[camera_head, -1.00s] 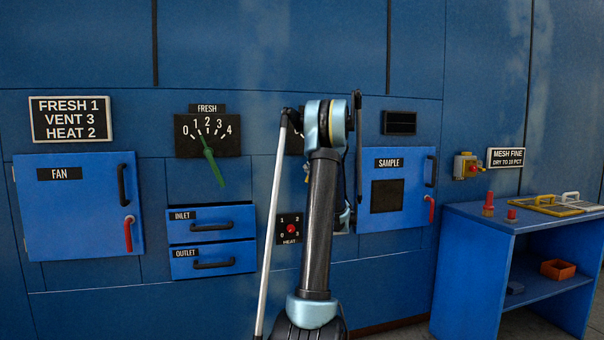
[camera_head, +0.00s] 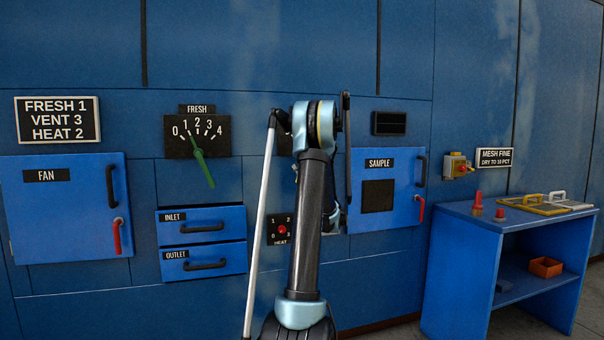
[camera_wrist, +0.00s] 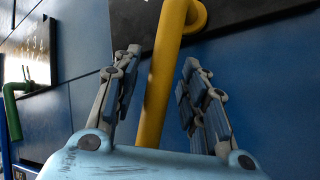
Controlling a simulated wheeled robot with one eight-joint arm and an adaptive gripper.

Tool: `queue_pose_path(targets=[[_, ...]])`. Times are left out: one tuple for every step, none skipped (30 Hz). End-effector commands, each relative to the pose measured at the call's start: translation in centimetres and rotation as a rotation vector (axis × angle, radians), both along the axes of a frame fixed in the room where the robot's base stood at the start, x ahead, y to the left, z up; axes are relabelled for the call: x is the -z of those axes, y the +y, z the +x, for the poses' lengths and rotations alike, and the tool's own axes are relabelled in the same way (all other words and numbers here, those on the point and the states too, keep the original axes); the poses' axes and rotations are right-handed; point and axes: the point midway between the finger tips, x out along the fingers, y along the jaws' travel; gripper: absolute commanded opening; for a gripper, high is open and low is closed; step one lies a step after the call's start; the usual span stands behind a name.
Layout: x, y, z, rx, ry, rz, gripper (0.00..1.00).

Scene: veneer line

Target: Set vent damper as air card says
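The air card (camera_head: 58,120) on the wall at the left reads FRESH 1, VENT 3, HEAT 2. In the wrist view a yellow lever (camera_wrist: 160,85) runs up to a dark plate (camera_wrist: 235,15) and stands between the two fingers of my gripper (camera_wrist: 161,58). The fingers are spread, with visible gaps on both sides of the lever.
The HEAT switch (camera_head: 281,230) is just left of my arm. The SAMPLE door (camera_head: 408,190) is close on its right. The FAN door (camera_head: 70,225) and the INLET and OUTLET drawers (camera_head: 203,262) are at the left. A blue bench (camera_head: 470,270) stands at the right.

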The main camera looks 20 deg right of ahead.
Motion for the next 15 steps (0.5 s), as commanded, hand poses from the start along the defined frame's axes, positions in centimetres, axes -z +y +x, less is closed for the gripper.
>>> queue_pose_path(targets=[[0.2,-0.1,-0.2,0.001,0.0,0.0,0.4],[0.3,-0.2,-0.4,0.001,0.0,0.0,0.4],[0.6,-0.3,-0.7,0.001,0.0,0.0,0.4],[0.8,-0.4,-1.0,0.002,0.0,0.0,0.4],[1.1,-0.5,-1.3,0.001,0.0,0.001,0.4],[1.5,-0.6,-1.8,0.001,0.0,0.001,0.4],[1.9,-0.8,-2.2,0.002,0.0,0.0,0.4],[2.2,-1.0,-2.6,0.002,-0.001,-0.001,0.4],[2.8,-1.2,-3.2,0.003,0.0,0.0,0.4],[3.1,-1.3,-3.6,0.003,0.001,-0.001,0.4],[3.5,-1.4,-4.1,0.003,0.001,-0.001,0.4],[4.0,-1.6,-4.7,0.003,0.001,0.0,0.4],[4.4,-1.8,-5.1,0.003,0.001,-0.001,0.4],[4.7,-1.9,-5.5,0.003,0.001,-0.001,0.4],[5.2,-2.0,-6.0,0.003,0.001,-0.001,0.4]])
